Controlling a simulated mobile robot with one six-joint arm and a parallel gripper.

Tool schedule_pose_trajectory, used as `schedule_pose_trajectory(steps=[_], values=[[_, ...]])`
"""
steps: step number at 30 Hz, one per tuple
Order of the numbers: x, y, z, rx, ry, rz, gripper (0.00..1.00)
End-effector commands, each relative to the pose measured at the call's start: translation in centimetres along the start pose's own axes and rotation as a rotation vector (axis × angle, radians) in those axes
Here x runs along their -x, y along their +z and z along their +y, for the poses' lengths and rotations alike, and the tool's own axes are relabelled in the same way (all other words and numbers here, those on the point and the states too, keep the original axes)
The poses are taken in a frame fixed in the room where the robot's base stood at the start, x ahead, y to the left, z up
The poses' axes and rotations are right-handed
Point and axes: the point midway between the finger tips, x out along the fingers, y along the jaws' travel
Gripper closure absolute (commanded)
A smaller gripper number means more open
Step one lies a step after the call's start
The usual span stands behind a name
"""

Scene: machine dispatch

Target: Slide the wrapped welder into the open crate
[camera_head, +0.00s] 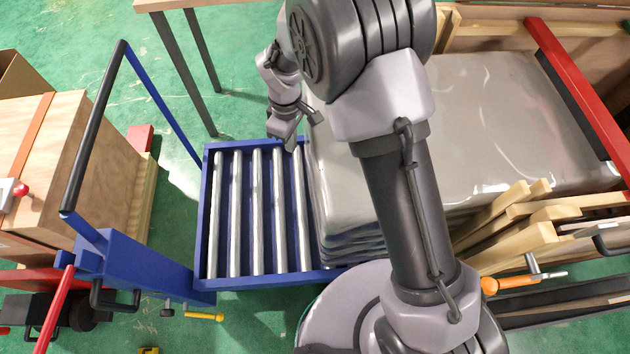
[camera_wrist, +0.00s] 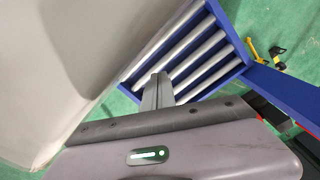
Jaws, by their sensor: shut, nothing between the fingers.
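The wrapped welder (camera_head: 460,90) is a large block in shiny grey wrap, with folds at its lower left edge. Its left end lies at the right part of the blue roller cart (camera_head: 209,210), and its body reaches right between the wooden sides of the open crate (camera_head: 530,215). My arm hides part of its middle. My gripper (camera_head: 284,142) is shut and empty, pointing down over the rollers beside the welder's left end. In the wrist view the gripper (camera_wrist: 157,88) is beside the pale wrap (camera_wrist: 60,60); I cannot tell whether they touch.
Bare rollers (camera_head: 255,210) fill the cart's left part; its handle (camera_head: 95,125) rises at the left. A closed wooden crate (camera_head: 70,150) stands far left. A red bar (camera_head: 580,90) crosses above the welder's right part. Orange-handled clamps (camera_head: 490,285) are near the crate's front side.

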Motion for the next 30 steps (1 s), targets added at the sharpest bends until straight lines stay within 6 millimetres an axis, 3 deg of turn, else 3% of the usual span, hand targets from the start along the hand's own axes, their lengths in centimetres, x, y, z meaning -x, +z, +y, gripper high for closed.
schedule_pose_trajectory(steps=[10, 30], values=[[0.6, -1.1, -0.6, 0.001, 0.000, 0.000, 1.00], [10.1, -1.1, -0.6, 0.001, 0.001, 0.000, 1.00]])
